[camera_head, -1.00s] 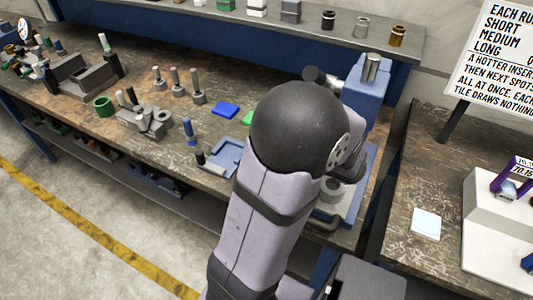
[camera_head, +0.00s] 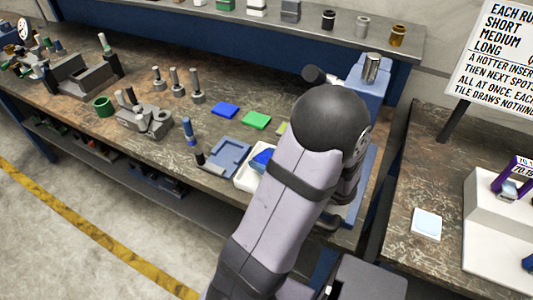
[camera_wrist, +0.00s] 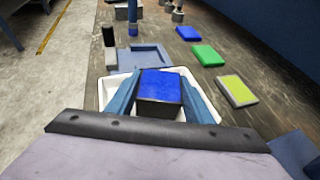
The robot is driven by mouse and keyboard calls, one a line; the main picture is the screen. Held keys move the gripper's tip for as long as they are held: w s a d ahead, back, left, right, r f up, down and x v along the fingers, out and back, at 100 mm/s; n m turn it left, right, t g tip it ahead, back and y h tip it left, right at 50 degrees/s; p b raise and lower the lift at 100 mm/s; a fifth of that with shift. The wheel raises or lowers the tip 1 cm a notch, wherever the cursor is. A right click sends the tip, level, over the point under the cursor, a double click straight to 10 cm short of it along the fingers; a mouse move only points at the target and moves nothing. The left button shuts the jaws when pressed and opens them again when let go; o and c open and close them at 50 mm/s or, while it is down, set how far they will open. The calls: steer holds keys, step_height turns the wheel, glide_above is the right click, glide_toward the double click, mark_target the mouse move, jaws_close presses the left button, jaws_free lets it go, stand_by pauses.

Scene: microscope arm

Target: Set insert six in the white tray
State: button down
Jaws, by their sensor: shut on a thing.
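In the wrist view my gripper (camera_wrist: 160,88) is shut on a dark block with a blue top (camera_wrist: 160,86), held between two blue fingers. No number shows on it, so I cannot tell whether it is insert six. The white tray (camera_wrist: 112,82) lies beneath and around the block in that view; whether the block touches its floor is unclear. In the head view the white tray (camera_head: 246,181) shows partly, with something blue (camera_head: 262,158) at it, and my arm hides the rest.
A blue-grey fixture (camera_wrist: 144,57) sits beside the tray. Blue (camera_wrist: 188,33), green (camera_wrist: 207,55) and yellow-topped (camera_wrist: 238,91) flat pieces lie to the tray's right in the wrist view. A dark upright cylinder (camera_wrist: 109,37) stands near the fixture. A microscope-like blue column (camera_head: 372,95) stands behind my arm.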

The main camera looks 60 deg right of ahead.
steer(key=shift+f, duration=0.55)
steer(key=shift+f, duration=0.2)
steer(key=c, duration=0.9)
jaws_free()
steer(key=shift+s+r, duration=0.15)
steer(key=shift+r, duration=0.05)
steer(key=shift+b+v, duration=0.35)
steer(key=shift+v, duration=1.55)
